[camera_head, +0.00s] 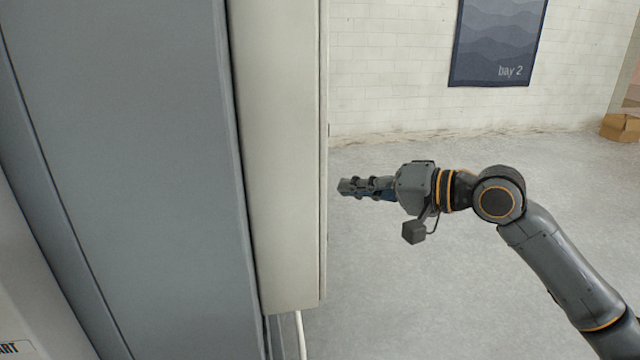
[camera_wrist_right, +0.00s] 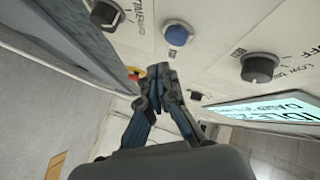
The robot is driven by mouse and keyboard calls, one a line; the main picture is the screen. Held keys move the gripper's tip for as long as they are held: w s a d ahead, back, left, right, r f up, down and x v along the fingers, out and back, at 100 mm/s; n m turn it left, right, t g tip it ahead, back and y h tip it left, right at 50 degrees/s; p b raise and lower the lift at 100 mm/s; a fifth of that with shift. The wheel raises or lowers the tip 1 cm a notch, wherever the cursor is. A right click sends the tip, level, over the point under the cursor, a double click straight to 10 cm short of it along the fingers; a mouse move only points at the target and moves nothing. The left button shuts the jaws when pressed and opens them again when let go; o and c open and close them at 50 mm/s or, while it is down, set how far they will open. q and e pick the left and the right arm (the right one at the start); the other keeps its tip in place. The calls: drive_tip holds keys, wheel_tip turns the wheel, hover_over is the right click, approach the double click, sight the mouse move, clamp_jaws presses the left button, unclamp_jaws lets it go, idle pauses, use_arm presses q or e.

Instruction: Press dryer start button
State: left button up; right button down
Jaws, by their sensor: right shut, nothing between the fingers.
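My right gripper (camera_head: 345,187) is shut and empty. In the head view it points left at the side edge of a tall pale panel or box (camera_head: 280,150), whose control face is turned away. In the right wrist view my right gripper (camera_wrist_right: 156,75) is in front of a white control panel. A round blue button (camera_wrist_right: 178,34) sits on that panel, just beyond and slightly right of the fingertips. I see no readable label that marks it as the dryer start button. My left gripper is not in view.
The wrist view shows black knobs (camera_wrist_right: 260,68) and (camera_wrist_right: 106,14), a lit display (camera_wrist_right: 270,112), and a red and yellow control (camera_wrist_right: 136,72) partly behind the fingers. A large grey surface (camera_head: 130,180) fills the head view's left. Open floor (camera_head: 420,310) lies under my right arm.

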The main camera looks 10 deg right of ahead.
drive_tip(key=shift+s+a+p, duration=0.1)
drive_tip(key=shift+a+p, duration=0.2)
drive_tip(key=shift+a, duration=0.5)
drive_tip(key=shift+r, duration=0.1)
idle(0.8)
drive_tip(key=shift+a+p, duration=0.45)
drive_tip(key=shift+p, duration=0.1)
drive_tip(key=shift+a+p, duration=0.5)
idle(0.6)
drive_tip(key=shift+d, duration=0.9)
